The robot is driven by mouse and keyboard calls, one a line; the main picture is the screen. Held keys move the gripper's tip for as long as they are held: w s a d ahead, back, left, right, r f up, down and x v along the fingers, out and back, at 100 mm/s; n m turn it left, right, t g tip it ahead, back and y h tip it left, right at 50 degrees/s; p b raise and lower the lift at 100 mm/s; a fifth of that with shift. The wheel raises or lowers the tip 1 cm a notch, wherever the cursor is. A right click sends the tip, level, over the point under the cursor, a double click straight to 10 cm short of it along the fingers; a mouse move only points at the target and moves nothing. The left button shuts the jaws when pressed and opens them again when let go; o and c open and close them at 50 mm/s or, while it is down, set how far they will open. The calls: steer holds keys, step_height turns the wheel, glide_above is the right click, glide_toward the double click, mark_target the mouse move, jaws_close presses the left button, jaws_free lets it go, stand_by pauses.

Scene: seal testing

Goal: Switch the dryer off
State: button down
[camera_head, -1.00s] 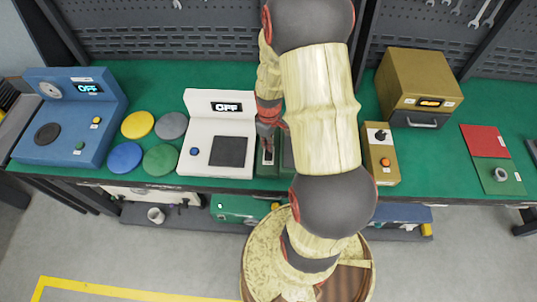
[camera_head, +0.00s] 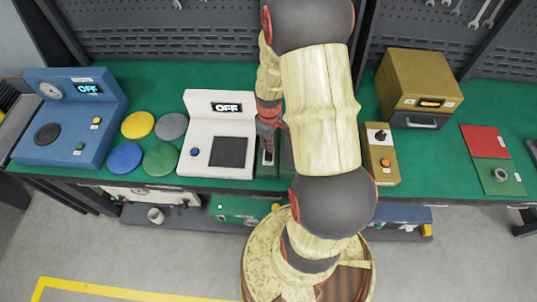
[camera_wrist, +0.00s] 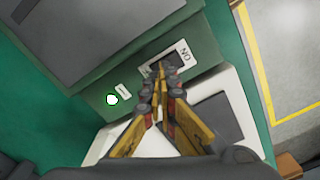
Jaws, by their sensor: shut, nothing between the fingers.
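A green machine (camera_wrist: 203,42), which I take to be the dryer, stands right of the white device; my arm hides most of it in the head view, where a strip with a switch slot (camera_head: 268,158) shows. In the wrist view its front has a pale switch plate (camera_wrist: 183,55) marked ON, and a small lamp (camera_wrist: 112,99) lit white-green. My gripper (camera_wrist: 160,85) is shut and empty, with its fingertips at the switch plate; I cannot tell whether they touch the lever. In the head view my gripper (camera_head: 268,140) is over the slot.
The white device (camera_head: 207,168) reading OFF stands close on the left, with several coloured discs and a blue device (camera_head: 68,140), also reading OFF. A gold control box (camera_head: 381,165) and gold oven (camera_head: 430,75) stand on the right. Green bench top is free between discs and wall.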

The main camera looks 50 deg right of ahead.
steer(key=shift+f+b, duration=0.7)
steer(key=shift+f, duration=0.45)
stand_by(0.7)
steer(key=shift+r+p, duration=2.7)
steer(key=shift+r, duration=0.9)
